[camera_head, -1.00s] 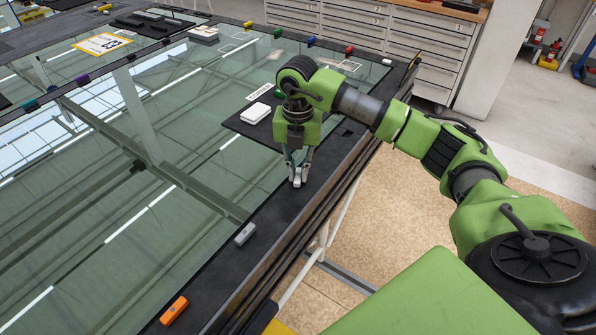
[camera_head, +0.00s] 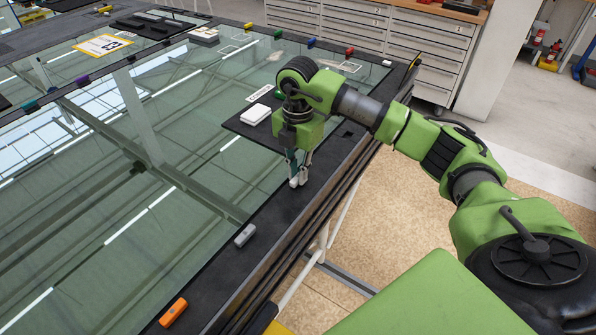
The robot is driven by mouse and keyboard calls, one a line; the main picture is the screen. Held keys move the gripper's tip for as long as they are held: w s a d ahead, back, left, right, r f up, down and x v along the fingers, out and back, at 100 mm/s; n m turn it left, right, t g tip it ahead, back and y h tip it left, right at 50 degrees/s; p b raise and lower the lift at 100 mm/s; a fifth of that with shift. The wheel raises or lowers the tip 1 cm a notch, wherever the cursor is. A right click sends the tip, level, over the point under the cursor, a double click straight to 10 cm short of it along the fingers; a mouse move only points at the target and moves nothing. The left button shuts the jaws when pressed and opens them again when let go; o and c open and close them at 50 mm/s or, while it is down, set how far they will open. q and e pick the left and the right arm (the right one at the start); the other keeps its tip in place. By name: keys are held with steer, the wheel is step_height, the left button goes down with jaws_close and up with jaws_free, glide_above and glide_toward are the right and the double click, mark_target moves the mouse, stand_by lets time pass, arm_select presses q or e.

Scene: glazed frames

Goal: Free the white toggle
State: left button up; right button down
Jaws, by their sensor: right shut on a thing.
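The white toggle (camera_head: 293,183) is on the black frame edge of the glazed panel, low between the fingertips of my right gripper. My right gripper (camera_head: 298,180) points down at the frame, shut on this toggle; the fingers hide part of it. I cannot tell whether the toggle is still seated on the frame or turned. My left gripper is not in view.
A grey toggle (camera_head: 244,235) and an orange toggle (camera_head: 173,311) sit nearer on the same edge. Green (camera_head: 278,34), blue (camera_head: 311,43) and red (camera_head: 349,51) toggles line the far edge. A white block (camera_head: 255,114) lies on a dark pad (camera_head: 240,127) beside my gripper.

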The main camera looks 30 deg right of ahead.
steer(key=shift+w+d+r, duration=0.1)
steer(key=shift+r, duration=0.05)
steer(key=c, duration=2.2)
jaws_free()
steer(key=shift+o, duration=0.6)
step_height(320, 180, up, 12)
